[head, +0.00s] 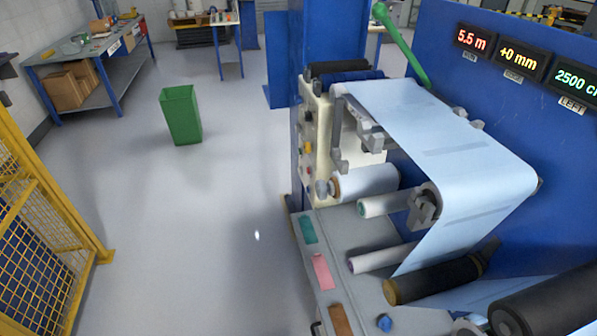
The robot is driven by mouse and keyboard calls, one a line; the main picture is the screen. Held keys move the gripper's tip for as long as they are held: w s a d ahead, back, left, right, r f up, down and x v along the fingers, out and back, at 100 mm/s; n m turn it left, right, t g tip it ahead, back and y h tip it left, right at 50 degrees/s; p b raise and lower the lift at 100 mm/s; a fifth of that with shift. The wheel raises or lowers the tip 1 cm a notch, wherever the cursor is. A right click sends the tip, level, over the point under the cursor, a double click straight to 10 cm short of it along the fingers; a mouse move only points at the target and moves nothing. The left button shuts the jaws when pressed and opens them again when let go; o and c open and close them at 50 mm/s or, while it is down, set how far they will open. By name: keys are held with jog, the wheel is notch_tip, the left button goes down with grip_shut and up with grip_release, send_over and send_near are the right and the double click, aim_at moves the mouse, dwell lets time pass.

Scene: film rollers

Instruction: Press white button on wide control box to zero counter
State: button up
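A counter display (472,39) on the blue machine wall at the upper right reads "5.5 m" in red. A cream panel (321,135) stands at the left end of the roller machine, with a column of small dark, red and yellow buttons (308,146) on its edge. I cannot tell whether this panel is the wide control box. I cannot make out a white button. My gripper is not in view.
A light blue film web (445,135) runs over several rollers. A green lever (402,48) rises behind it. A green bin (181,115) stands on the open grey floor. A yellow fence (40,215) bounds the left, and a workbench (90,60) stands at the back left.

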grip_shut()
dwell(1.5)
